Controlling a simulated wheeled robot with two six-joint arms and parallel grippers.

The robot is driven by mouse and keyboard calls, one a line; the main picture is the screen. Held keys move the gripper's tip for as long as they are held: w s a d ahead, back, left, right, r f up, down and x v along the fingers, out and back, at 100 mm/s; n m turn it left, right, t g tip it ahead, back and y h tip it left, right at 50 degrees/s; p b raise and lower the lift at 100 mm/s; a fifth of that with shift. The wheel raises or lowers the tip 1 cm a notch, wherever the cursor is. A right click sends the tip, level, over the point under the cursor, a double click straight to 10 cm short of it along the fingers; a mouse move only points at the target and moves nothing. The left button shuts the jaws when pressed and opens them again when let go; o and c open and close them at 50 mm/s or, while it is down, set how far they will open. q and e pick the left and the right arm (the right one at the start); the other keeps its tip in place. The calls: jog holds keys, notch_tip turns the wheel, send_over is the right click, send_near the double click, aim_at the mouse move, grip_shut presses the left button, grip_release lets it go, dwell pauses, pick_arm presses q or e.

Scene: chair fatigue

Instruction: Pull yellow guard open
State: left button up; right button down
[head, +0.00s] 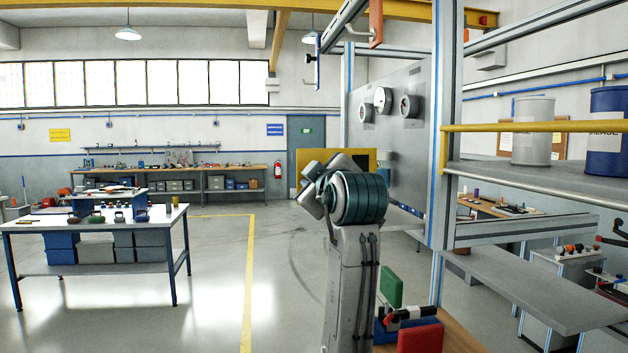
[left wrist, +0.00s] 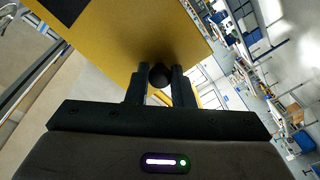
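The yellow guard (head: 313,156) is a flat panel partly hidden behind my arm in the head view. In the left wrist view the yellow guard (left wrist: 125,45) fills the upper middle, with a dark square patch near its top left. A round black knob (left wrist: 160,75) is on the guard. My left gripper (left wrist: 160,77) has one finger on each side of the knob, and the knob fills the gap between them. The left gripper's fingers are hidden by the arm in the head view. My right gripper is in neither view.
A grey panel with dials (head: 383,100) stands beside the guard, framed by metal posts (head: 447,130). A shelf (head: 540,172) with drums is at the right. Red (head: 420,339) and green (head: 392,287) blocks sit low by my arm. Open floor (head: 220,300) lies left.

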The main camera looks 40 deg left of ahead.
pick_arm(q)
jog(key=o, duration=0.4)
jog(key=shift+o, duration=0.2)
jog(key=b+v, duration=0.5)
jog(key=v, duration=0.5)
jog(key=shift+s+d, duration=0.25)
jog(key=shift+d, duration=0.05)
